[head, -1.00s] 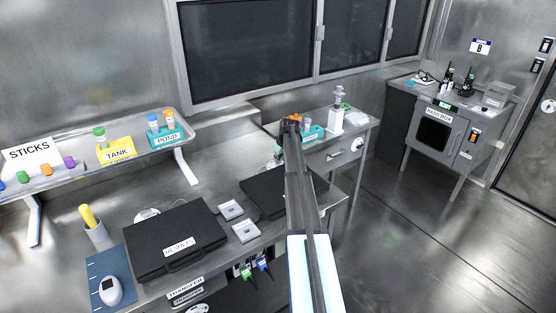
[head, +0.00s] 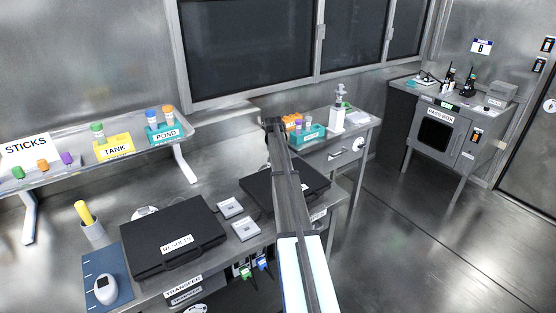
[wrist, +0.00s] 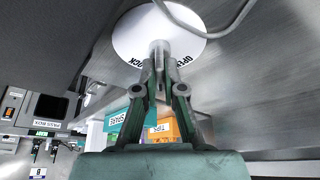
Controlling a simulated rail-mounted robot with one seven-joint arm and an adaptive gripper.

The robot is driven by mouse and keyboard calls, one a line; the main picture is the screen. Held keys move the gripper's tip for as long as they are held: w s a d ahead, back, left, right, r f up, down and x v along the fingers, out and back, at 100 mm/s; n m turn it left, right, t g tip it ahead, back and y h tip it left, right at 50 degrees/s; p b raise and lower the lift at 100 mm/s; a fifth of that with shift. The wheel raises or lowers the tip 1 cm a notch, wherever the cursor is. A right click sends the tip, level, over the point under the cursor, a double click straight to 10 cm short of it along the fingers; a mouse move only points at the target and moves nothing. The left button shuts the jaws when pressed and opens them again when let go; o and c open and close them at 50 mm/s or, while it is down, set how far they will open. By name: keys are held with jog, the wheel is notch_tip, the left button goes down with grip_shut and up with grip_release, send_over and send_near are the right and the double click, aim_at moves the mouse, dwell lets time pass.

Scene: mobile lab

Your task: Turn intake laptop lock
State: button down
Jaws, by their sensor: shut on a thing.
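The lock is a white round dial (wrist: 158,18) with dark lettering, partly readable as OPEN and LOCK, at the top of the wrist view. A grey knob (wrist: 159,47) stands out from its middle. My gripper (wrist: 159,74) has its fingers close together on the knob, shut on it. In the head view my arm hides the gripper and the dial. A black flat case (head: 257,192), possibly the laptop, lies on the bench partly behind my arm.
A grey cable (wrist: 198,31) runs across the dial. A teal box (head: 312,134) and a white pump bottle (head: 337,117) stand right of my arm's end. A labelled black case (head: 172,238) lies on the left bench. The floor at right is clear.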

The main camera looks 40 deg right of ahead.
jog(key=m, duration=0.1)
jog(key=m+g+b, duration=0.1)
jog(key=m, duration=0.1)
jog(key=m+h, duration=0.1)
jog(key=shift+w+m+g, duration=0.25)
jog(key=shift+m+g, duration=0.05)
jog(key=m+g+b, duration=0.1)
jog(key=m, duration=0.3)
jog(key=shift+g+b, duration=0.3)
jog(key=shift+b, duration=0.1)
jog(key=c, duration=1.3)
grip_release()
jog(key=shift+a+r, duration=0.1)
jog(key=v, duration=1.2)
